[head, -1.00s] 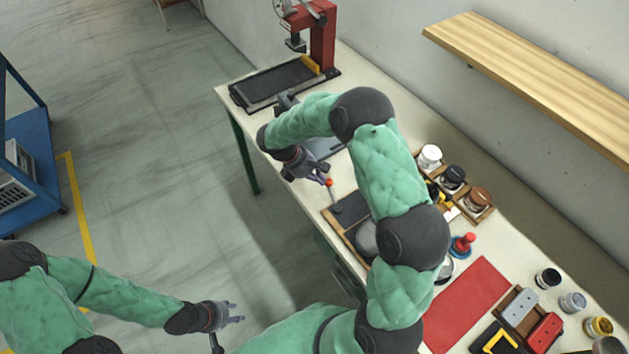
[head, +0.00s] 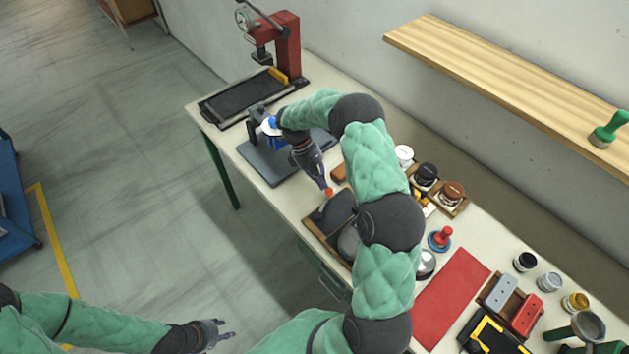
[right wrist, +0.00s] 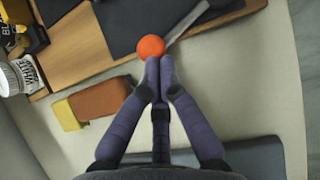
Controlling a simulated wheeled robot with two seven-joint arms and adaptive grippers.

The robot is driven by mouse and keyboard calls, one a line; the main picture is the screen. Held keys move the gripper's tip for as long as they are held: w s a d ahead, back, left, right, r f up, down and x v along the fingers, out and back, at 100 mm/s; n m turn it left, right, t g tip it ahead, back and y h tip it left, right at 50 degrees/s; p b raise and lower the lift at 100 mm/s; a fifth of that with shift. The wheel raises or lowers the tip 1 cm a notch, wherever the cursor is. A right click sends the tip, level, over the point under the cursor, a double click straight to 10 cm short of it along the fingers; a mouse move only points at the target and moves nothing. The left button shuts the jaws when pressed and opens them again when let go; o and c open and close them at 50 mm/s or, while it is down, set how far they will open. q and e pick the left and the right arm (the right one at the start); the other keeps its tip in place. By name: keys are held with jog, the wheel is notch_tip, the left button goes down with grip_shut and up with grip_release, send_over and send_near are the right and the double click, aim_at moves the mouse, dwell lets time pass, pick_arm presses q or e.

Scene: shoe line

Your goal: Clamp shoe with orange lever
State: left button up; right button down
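An orange ball knob (head: 328,191) on a pale metal rod sits at the tip of my right gripper (head: 325,185), above the worktable. In the right wrist view the knob (right wrist: 151,47) is just past my right fingertips (right wrist: 160,62). The fingers are together, touching or very near the knob; most of the knob shows in front of them, not between them. A grey stand (head: 275,163) with a blue part (head: 271,127) is beside my right forearm, which partly hides it. I cannot make out a shoe for certain. My left gripper (head: 226,331) is open and empty, low at left over the floor.
A wooden tray (head: 325,239) with dark rounded pieces lies by the knob. A red press (head: 287,45) stands at the far end. Jars (head: 426,174), a red mat (head: 450,296) and a brown block (right wrist: 98,98) are also on the table. A wooden shelf (head: 500,85) is on the wall.

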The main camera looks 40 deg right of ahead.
pick_arm(q)
jog(key=shift+r, duration=0.2)
pick_arm(e)
jog(key=shift+s+d+m+y, duration=0.4)
jog(key=shift+s+m, duration=0.2)
jog(key=shift+m, duration=0.2)
